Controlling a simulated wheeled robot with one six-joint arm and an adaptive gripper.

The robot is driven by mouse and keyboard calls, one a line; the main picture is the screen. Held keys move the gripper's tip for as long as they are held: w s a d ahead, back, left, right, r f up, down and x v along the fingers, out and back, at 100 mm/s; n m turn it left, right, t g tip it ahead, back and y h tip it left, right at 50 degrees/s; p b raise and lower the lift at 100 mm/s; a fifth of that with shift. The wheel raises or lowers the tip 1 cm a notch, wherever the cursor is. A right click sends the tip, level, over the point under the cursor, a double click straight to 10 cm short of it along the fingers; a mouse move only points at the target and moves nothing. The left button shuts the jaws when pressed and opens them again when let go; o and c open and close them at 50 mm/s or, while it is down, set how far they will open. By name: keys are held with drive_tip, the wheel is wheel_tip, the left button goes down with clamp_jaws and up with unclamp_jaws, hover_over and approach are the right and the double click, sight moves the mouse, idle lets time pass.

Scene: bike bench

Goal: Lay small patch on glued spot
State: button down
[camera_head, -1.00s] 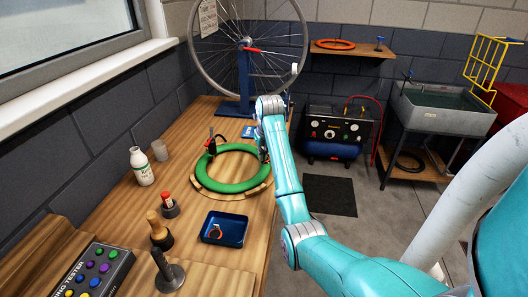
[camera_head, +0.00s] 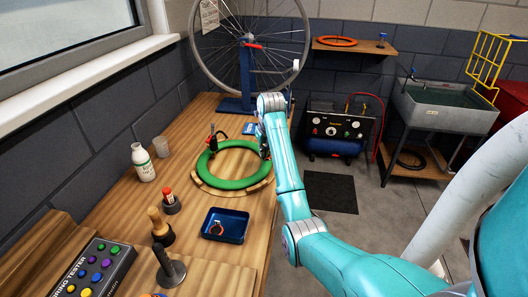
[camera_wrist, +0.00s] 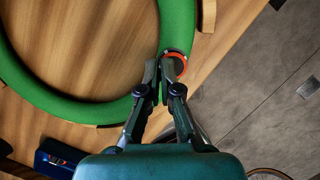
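The green inner tube (camera_head: 216,181) lies as a ring on a wooden support on the bench. It also fills the upper left of the wrist view (camera_wrist: 100,112). My gripper (camera_head: 265,153) is at the tube's right side. In the wrist view my gripper's fingers (camera_wrist: 163,70) are close together at the tube's outer edge. A small round patch with an orange rim and dark middle (camera_wrist: 178,56) shows at the fingertips, partly hidden by the right finger. It looks held, overlapping the tube's edge; whether it touches the tube is unclear. I cannot make out the glued spot.
A blue tray (camera_head: 241,237) with an orange-rimmed piece stands in front of the tube. A white bottle (camera_head: 143,164), a brush pot (camera_head: 160,229) and a button box (camera_head: 95,267) line the left. A wheel stand (camera_head: 245,75) is behind.

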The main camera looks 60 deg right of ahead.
drive_tip(key=shift+f, duration=0.15)
drive_tip(key=c, duration=1.2)
unclamp_jaws()
drive_tip(key=shift+c, duration=0.2)
